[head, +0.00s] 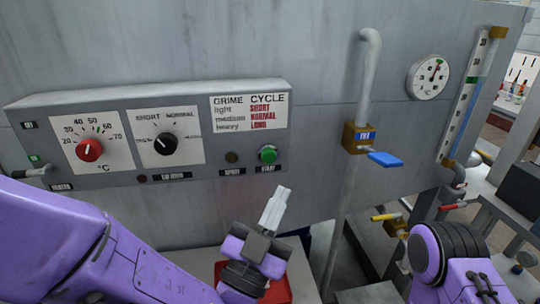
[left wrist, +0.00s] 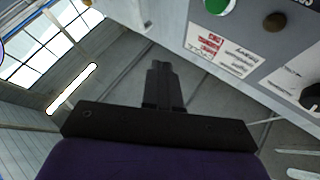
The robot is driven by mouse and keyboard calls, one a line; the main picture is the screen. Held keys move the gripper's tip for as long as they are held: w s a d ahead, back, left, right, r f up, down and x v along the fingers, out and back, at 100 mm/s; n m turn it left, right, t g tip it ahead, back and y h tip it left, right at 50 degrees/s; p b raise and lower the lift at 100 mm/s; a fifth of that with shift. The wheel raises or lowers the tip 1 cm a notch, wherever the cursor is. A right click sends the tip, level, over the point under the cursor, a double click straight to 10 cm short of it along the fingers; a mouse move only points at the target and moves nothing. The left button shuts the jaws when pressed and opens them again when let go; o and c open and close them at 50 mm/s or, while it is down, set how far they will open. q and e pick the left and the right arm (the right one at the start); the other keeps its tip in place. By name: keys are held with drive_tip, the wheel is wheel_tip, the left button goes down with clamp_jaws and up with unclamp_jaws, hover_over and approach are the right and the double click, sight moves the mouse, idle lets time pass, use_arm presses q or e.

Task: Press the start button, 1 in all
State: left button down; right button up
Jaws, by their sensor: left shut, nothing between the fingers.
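The green start button (head: 268,154) sits at the lower right of the grey control panel (head: 200,98), above a START label. My left gripper (head: 279,190) is shut and empty, its fingertips pointing up, a little below the button in the picture. I cannot tell how far it is from the panel face. In the left wrist view the shut fingers (left wrist: 160,68) show dark in the middle, and the green button (left wrist: 218,5) is at the top edge, partly cut off and apart from them. My right arm shows at lower right, but its gripper is not visible.
The panel carries a red temperature knob (head: 89,150), a black cycle knob (head: 165,143) and a dark brown button (head: 231,157). A pipe with a blue-handled valve (head: 385,159) stands right of it. A red object (head: 278,290) is below my left gripper.

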sight(269, 157)
use_arm(q)
drive_tip(key=w+p, duration=0.1)
drive_tip(key=w, duration=0.2)
drive_tip(key=w+a+p, duration=0.1)
drive_tip(key=w, duration=0.5)
drive_tip(key=shift+w+a+f+p, duration=0.15)
drive_tip(key=shift+w+a+p, duration=0.1)
drive_tip(key=shift+a+p, duration=0.15)
drive_tip(key=shift+w, duration=0.1)
idle(1.5)
drive_tip(key=shift+w, duration=0.3)
